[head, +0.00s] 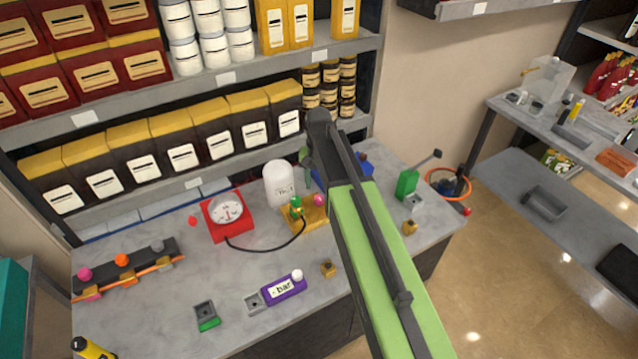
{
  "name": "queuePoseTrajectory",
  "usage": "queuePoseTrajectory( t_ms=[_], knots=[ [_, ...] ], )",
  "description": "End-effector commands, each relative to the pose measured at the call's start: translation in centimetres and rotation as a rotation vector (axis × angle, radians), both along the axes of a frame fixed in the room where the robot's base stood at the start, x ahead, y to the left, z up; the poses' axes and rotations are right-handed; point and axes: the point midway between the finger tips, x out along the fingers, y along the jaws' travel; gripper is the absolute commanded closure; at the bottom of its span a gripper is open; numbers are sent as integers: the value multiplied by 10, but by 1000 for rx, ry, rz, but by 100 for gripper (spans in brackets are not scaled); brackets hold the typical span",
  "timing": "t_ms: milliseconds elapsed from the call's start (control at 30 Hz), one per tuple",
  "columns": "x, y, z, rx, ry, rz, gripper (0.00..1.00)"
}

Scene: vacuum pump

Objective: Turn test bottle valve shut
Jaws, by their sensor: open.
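A white bottle (278,184) with a small label stands on the grey bench, near its back; I take it for the test bottle. At its right front is a yellow block (314,217) with a green valve-like fitting (296,207) and a pink knob (319,200). Whether the fitting is open or shut is too small to tell. A black hose (270,246) runs from the block to a red gauge box (228,215). My green and dark arm crosses the bench just right of the block. My gripper's fingers do not show; the arm appears to hide them.
A purple "bar" device (283,288) and small brown blocks lie in front. A rack with coloured knobs (124,266) is at left. A green lever box (407,184) stands right of my arm. Stocked shelves rise behind.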

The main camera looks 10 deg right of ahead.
Motion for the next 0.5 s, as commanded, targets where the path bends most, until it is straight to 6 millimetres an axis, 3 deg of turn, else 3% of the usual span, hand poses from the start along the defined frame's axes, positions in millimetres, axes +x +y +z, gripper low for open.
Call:
queuePoseTrajectory(
  t_ms=[33, 100, 400, 500],
  knots=[
    [0, 0, 25, 0, 0, 0, 51],
    [1, 0, 40, 0, 0, 0, 51],
    [2, 0, 103, 1, 1, 0, 51],
    [2, 0, 113, 1, 1, 0, 51]
  ],
)
